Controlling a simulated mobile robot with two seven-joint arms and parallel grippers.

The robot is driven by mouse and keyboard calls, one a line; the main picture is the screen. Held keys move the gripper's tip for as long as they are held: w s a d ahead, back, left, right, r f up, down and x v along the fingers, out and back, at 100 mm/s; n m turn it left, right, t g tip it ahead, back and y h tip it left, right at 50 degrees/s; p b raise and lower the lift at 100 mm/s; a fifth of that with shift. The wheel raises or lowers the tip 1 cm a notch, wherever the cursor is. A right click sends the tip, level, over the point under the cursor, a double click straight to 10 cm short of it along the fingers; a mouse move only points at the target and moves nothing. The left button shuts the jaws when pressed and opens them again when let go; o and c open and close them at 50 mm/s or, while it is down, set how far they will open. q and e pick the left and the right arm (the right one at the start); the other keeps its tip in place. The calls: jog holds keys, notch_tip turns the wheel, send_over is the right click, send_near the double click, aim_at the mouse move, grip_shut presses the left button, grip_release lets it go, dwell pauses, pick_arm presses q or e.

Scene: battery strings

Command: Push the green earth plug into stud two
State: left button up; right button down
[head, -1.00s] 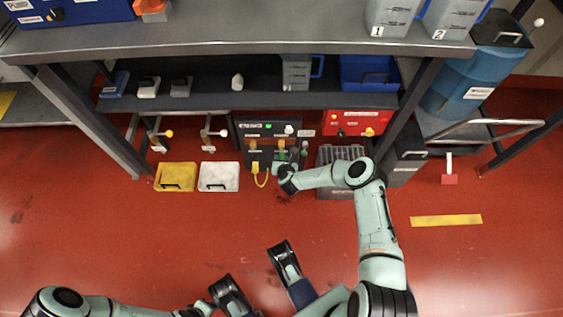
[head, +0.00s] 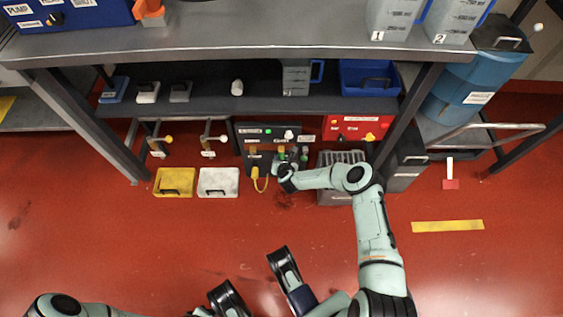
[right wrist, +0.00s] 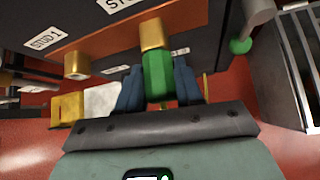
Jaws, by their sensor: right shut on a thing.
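The green earth plug (right wrist: 158,75) is between the blue fingers of my right gripper (right wrist: 158,88), which is shut on it. In the right wrist view its far end meets a brass stud (right wrist: 151,35) on the dark panel, in line with it; how deeply they join cannot be seen. That stud's label is partly cut off. A bare brass stud (right wrist: 78,65) labelled STUD 1 stands to the left. In the head view my right gripper (head: 287,176) is at the front of the panel (head: 252,131), hiding the plug.
A yellow lead (head: 259,174) hangs from the panel, left of my right gripper. A green knob (right wrist: 240,46) and a grey ribbed box (head: 341,160) are to the right. A shelf (head: 230,104) overhangs behind. Red floor in front is clear.

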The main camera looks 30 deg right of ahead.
jog(key=c, duration=0.7)
grip_release()
jog(key=shift+w, duration=0.1)
jog(key=shift+o, duration=0.2)
pick_arm(q)
jog(key=s+g, duration=0.2)
jog(key=s, duration=0.3)
pick_arm(e)
jog(key=shift+s+r, duration=0.2)
jog(key=shift+s, duration=0.1)
pick_arm(q)
jog(key=w+d+r+t+p, duration=0.1)
jog(key=w+r+t+p, duration=0.3)
jog(key=w, duration=0.7)
jog(key=shift+w+r+t+p, duration=0.25)
jog(key=shift+r+p, duration=0.75)
jog(key=shift+r, duration=0.85)
pick_arm(e)
jog(key=v, duration=1.2)
jog(key=shift+s+a+r, duration=0.15)
jog(key=shift+s+r, duration=0.1)
jog(key=shift+s, duration=0.05)
